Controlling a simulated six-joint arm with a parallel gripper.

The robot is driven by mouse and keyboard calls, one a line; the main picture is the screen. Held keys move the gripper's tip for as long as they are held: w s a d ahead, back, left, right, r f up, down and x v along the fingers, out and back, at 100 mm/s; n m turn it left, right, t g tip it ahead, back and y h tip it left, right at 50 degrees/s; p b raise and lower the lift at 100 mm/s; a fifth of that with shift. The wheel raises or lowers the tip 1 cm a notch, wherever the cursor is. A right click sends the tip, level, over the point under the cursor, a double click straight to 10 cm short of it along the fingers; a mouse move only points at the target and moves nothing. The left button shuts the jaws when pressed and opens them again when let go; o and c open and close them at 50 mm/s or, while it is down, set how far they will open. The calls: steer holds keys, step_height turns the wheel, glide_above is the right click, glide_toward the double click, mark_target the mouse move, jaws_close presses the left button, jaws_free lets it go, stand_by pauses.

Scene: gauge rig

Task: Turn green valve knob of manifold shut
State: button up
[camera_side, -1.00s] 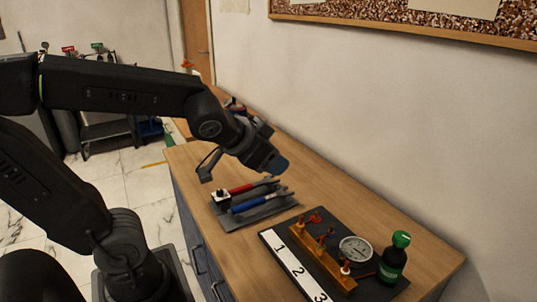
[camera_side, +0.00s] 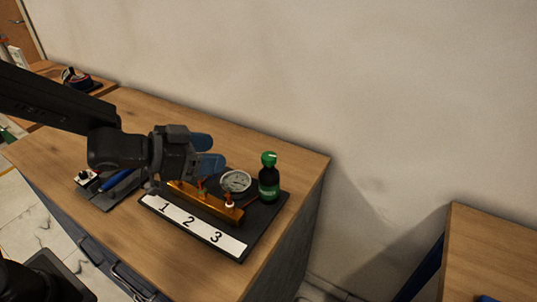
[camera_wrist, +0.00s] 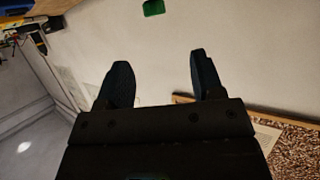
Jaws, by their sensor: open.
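The manifold is a brass bar (camera_side: 218,208) on a dark board, with small orange-red knobs along it; one knob with a white collar (camera_side: 229,201) stands near its right end. My gripper (camera_side: 216,152) is open and empty, its blue fingers pointing right above the bar's left part and hiding some of it. A dark green bottle (camera_side: 269,184) with a bright green cap (camera_side: 269,158) stands upright at the board's back right, apart from my fingers. No green knob on the bar can be made out. In the wrist view my open fingers (camera_wrist: 160,62) have a green patch (camera_wrist: 153,7) beyond them.
A round gauge (camera_side: 236,181) stands behind the bar. A white strip (camera_side: 190,224) numbered 1, 2, 3 lies in front. A tray with a blue-handled tool (camera_side: 117,180) lies left, under my arm. The wooden top (camera_side: 301,165) is clear at right, ending at an edge.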

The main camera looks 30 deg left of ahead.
mark_target(268, 155)
steer(key=shift+h, duration=0.3)
steer(key=x, duration=1.4)
steer(key=shift+s+d+f, duration=0.1)
steer(key=shift+s+d, duration=0.05)
steer(key=c, duration=0.9)
